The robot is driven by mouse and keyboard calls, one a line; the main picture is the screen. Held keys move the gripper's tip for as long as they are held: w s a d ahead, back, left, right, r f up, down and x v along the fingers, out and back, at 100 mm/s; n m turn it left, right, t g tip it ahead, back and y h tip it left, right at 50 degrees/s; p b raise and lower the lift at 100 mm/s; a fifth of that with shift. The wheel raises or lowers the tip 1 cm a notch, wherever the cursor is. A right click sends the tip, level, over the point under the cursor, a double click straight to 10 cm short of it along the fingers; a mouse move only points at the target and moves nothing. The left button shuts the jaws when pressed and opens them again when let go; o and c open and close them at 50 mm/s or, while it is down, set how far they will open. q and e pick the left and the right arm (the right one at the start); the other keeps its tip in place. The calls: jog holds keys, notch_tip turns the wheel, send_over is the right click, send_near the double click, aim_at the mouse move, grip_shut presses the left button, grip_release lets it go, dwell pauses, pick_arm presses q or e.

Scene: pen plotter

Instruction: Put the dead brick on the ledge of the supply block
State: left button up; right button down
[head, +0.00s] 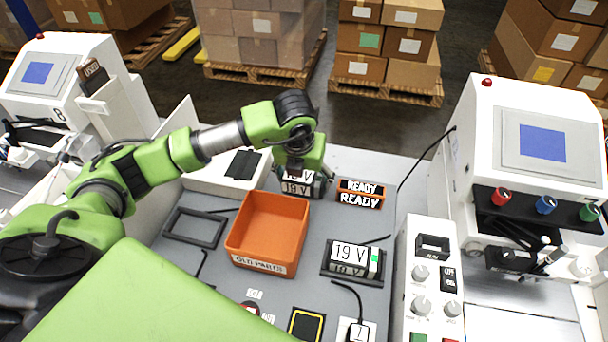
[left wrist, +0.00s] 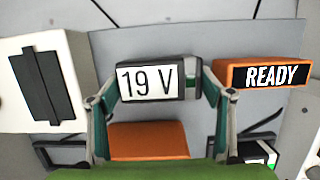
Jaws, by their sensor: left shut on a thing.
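A dark brick with a white "19 V" label (head: 297,188) is between the fingers of my left gripper (head: 305,175), behind the orange bin. In the left wrist view the brick (left wrist: 158,80) lies level between the two fingertips (left wrist: 162,97), its label facing the camera. I cannot tell whether its underside touches the surface below. A second "19 V" brick (head: 349,256) with a green mark sits in a dark cradle at the front right. No block is plainly marked as the supply block; a white block with a black slotted top (head: 205,178) stands left of the held brick. My right gripper is not in view.
An orange bin labelled "OLD PARTS" (head: 266,265) looks empty. An orange "READY" holder (head: 361,198) stands just right of the held brick. An empty dark frame (head: 178,237) lies left of the bin. A white control panel (head: 402,300) with knobs borders the right.

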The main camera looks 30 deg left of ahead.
pick_arm(q)
jog(key=shift+f, duration=0.25)
jog(key=shift+a+f, duration=0.1)
jog(key=shift+f, duration=0.15)
jog(key=o, duration=1.4)
jog(key=shift+c, duration=0.2)
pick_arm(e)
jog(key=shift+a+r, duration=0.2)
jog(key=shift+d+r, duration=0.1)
